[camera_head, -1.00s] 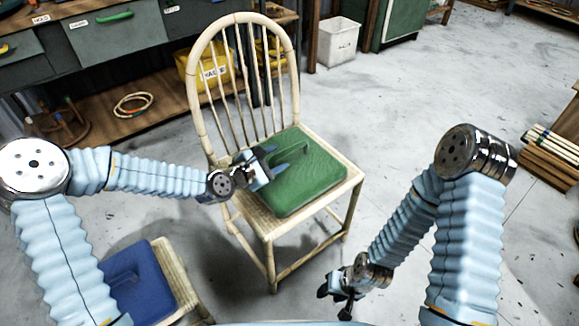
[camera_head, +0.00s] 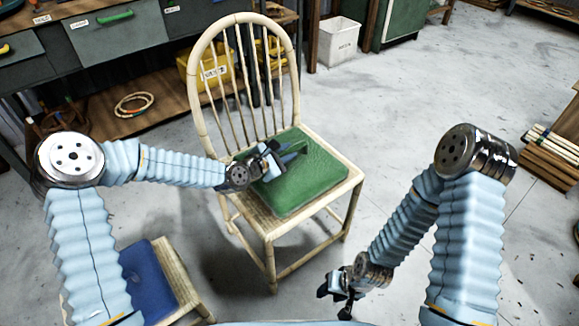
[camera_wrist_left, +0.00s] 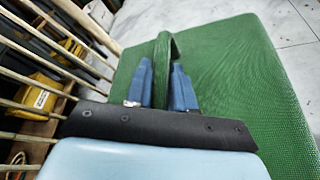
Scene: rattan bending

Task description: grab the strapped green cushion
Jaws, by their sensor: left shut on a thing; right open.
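The green cushion (camera_head: 305,183) lies flat on the seat of the pale rattan chair (camera_head: 262,219). Its green strap (camera_head: 291,147) stands up as a loop near the back of the cushion. My left gripper (camera_head: 283,156) is over the cushion and shut on the strap. In the left wrist view its two blue fingers (camera_wrist_left: 163,84) are on either side of the strap (camera_wrist_left: 165,55), with the cushion (camera_wrist_left: 230,75) below. My right gripper (camera_head: 341,294) is open and empty, low in front of the chair and apart from it.
A blue cushion (camera_head: 148,282) lies on another low seat at the lower left. The chair's spindle back rises beside my left gripper. A bench with drawers, a yellow bin (camera_head: 205,72) and a white bin (camera_head: 337,41) stand behind.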

